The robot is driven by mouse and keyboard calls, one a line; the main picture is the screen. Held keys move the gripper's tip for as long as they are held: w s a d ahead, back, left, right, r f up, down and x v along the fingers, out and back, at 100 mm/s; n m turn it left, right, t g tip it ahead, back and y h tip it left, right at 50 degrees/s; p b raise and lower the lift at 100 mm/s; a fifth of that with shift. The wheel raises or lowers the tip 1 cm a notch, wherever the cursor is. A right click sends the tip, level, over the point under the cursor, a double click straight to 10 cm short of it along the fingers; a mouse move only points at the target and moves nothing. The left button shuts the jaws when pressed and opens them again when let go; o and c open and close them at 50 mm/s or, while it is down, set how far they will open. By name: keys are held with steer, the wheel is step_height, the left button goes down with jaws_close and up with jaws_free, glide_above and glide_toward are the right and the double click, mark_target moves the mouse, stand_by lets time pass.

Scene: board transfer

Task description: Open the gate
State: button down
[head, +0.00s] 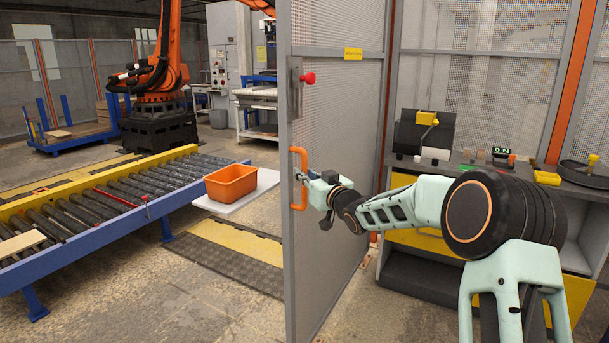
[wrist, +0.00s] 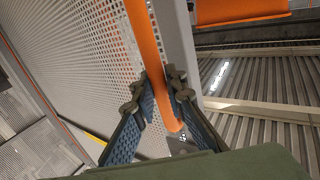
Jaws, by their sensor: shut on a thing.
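The gate (head: 333,190) is a tall grey mesh panel in a metal frame, standing swung open at an angle in the middle of the head view. An orange handle (head: 304,200) is fixed upright on its near edge frame. My gripper (head: 300,176) is at the handle, shut on its upright bar. The wrist view shows the orange handle bar (wrist: 150,65) running between the two blue-padded fingers of my gripper (wrist: 160,103). A latch plate with a red knob (head: 308,78) is on the gate frame above the handle.
Left of the gate lies a roller conveyor (head: 110,195) with blue and yellow rails. An orange bin (head: 231,182) sits on a white board. An orange robot arm (head: 160,70) stands behind. A workbench (head: 455,165) with small items is at right.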

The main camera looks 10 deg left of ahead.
steer(key=shift+a, duration=0.1)
steer(key=c, duration=2)
jaws_free()
steer(key=shift+o, duration=0.2)
steer(key=v, duration=1.2)
